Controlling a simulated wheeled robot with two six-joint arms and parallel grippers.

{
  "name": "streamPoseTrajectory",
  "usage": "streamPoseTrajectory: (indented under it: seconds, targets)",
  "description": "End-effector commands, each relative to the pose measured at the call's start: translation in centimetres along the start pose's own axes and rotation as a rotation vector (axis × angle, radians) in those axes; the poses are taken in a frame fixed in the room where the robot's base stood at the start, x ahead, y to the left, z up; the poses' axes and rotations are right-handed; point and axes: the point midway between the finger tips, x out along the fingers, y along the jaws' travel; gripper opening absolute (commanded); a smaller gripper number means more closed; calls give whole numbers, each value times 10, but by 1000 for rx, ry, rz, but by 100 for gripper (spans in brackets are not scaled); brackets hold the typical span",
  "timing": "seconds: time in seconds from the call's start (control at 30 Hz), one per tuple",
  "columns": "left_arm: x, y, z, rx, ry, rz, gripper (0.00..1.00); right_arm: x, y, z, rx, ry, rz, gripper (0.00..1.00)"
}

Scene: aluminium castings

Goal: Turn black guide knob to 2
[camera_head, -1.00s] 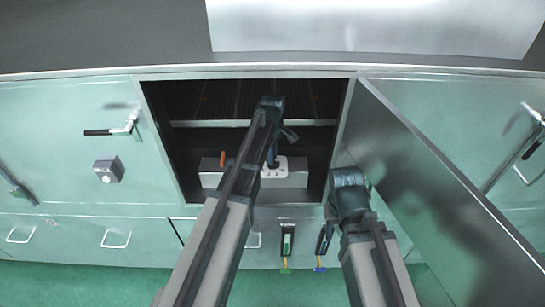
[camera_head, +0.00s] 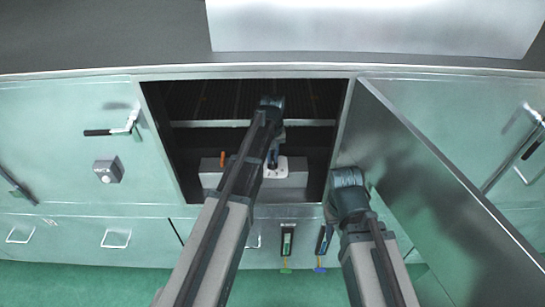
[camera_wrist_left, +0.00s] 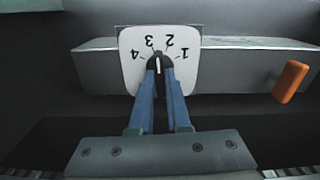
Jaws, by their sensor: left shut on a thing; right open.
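The black guide knob (camera_wrist_left: 158,62) sits on a white dial plate (camera_wrist_left: 130,70), which also shows in the head view (camera_head: 298,163). In the left wrist view the numbers 1 to 4 appear upside down. The knob's white line stands about vertical, with its upper end toward the gap between 3 and 2; the exact setting is unclear. My left gripper (camera_wrist_left: 159,72) is shut on the knob, one blue finger on each side. In the head view the left gripper (camera_head: 273,160) hides the knob. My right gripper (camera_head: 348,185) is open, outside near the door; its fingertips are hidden.
The dial is on a grey box (camera_head: 210,180) inside an open cabinet. An orange lever (camera_head: 222,158) stands left of the dial in the head view. The open cabinet door (camera_head: 440,190) is close on the right. A steel counter edge (camera_head: 100,72) runs above.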

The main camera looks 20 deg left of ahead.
Motion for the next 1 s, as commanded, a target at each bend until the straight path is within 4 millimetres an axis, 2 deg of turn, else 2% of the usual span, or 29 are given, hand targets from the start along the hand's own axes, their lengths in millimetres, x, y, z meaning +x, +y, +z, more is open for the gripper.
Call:
streamPoseTrajectory:
  seconds: [0.2, 0.5, 1.0]
  targets:
    - [0, 0, 0, 177, 0, 0, 0, 0, 0, 0, 0, 0, 0, 50]
    - [0, 0, 0, 345, 0, 0, 0, 0, 0, 0, 0, 0, 0, 50]
    - [0, 0, 0, 427, 0, 0, 0, 0, 0, 0, 0, 0, 0, 50]
